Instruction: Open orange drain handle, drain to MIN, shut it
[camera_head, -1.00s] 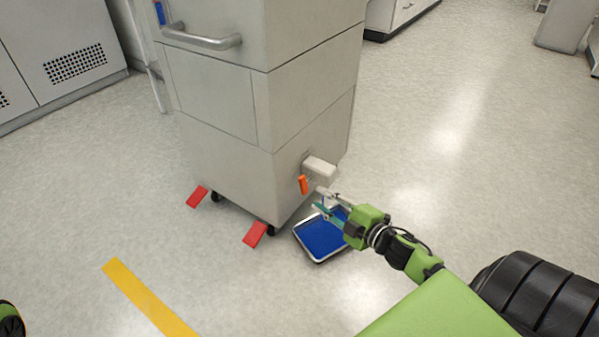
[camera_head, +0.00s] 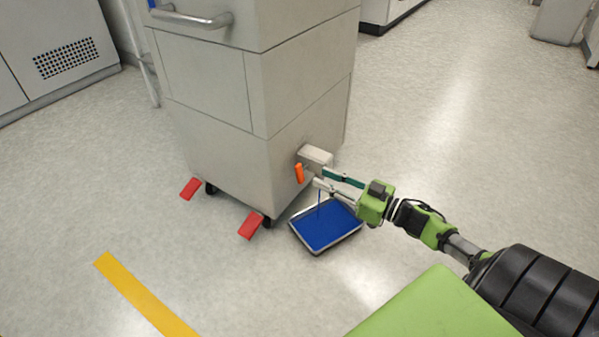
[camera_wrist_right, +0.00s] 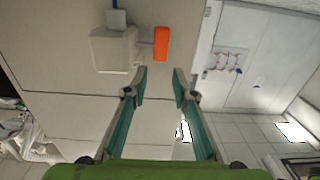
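The orange drain handle (camera_head: 299,173) hangs roughly upright beside the pale drain block (camera_head: 316,155) low on the cabinet. In the right wrist view, which looks upside down, the handle (camera_wrist_right: 161,43) and the block (camera_wrist_right: 112,50) lie just beyond my fingertips. My right gripper (camera_head: 319,179) is open and empty, just right of the handle and apparently not touching it. A thin blue stream (camera_head: 318,203) runs down from the block into the tray (camera_head: 291,225); it also shows at the spout in the wrist view (camera_wrist_right: 117,4). No MIN mark is visible. My left gripper is out of view.
The tray holds blue liquid and sits on the floor below the block. Two red pedals (camera_head: 190,188) (camera_head: 251,226) stick out at the cabinet's casters. A yellow floor stripe (camera_head: 145,295) lies at front left. Floor to the right is clear.

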